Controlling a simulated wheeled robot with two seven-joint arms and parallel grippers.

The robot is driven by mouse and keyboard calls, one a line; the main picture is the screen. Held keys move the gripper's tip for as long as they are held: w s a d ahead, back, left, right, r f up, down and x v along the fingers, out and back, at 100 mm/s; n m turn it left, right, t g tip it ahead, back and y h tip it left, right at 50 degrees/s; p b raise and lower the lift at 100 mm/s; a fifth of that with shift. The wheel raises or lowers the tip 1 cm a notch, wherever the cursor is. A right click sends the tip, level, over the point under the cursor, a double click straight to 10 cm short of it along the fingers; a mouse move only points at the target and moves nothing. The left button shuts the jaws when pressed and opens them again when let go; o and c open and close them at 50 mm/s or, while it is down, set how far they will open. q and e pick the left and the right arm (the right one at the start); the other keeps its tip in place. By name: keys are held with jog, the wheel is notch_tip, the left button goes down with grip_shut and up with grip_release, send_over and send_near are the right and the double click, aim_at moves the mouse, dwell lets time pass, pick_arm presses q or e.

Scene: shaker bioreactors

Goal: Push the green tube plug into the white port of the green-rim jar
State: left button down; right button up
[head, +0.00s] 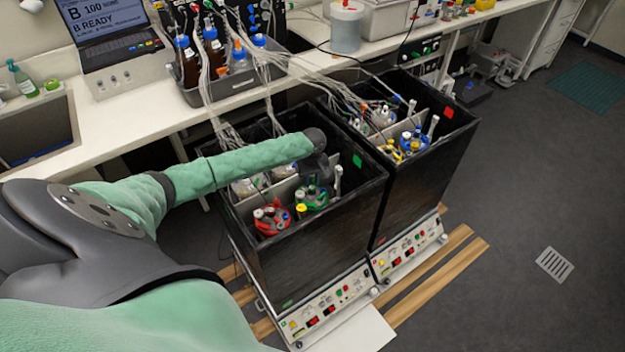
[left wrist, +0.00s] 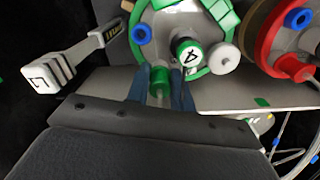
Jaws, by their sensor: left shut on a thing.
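The green-rim jar (head: 312,203) stands in the front black box. In the left wrist view the jar's green rim (left wrist: 139,54) and several lid fittings fill the top middle. My left gripper (left wrist: 160,83) is shut on the green tube plug (left wrist: 160,76), held between its two blue-grey fingers at the near edge of the lid. A pale tube runs back from the plug. I cannot tell which is the white port, or whether the plug touches one. My right gripper is in neither view.
The red-rim jar (head: 271,217) stands close on the left in the head view. A grey divider (left wrist: 250,94) lies beside the jars. A white-handled part (left wrist: 62,66) is near the left of the wrist view. Tubes hang from the bench behind.

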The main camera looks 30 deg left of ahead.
aim_at(312, 178)
pick_arm(q)
jog(key=shift+f, duration=0.35)
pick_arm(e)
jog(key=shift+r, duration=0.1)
pick_arm(q)
jog(key=c, duration=1.1)
grip_release()
jog(key=shift+c, duration=0.2)
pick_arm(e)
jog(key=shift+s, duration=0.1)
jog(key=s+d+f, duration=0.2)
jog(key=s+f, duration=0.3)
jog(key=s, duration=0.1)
pick_arm(q)
jog(key=shift+r+b, duration=0.6)
jog(key=shift+r, duration=0.8)
notch_tip(312, 178, up, 4)
jog(key=shift+r+b, duration=0.1)
jog(key=shift+b, duration=0.6)
jog(key=shift+r, duration=0.45)
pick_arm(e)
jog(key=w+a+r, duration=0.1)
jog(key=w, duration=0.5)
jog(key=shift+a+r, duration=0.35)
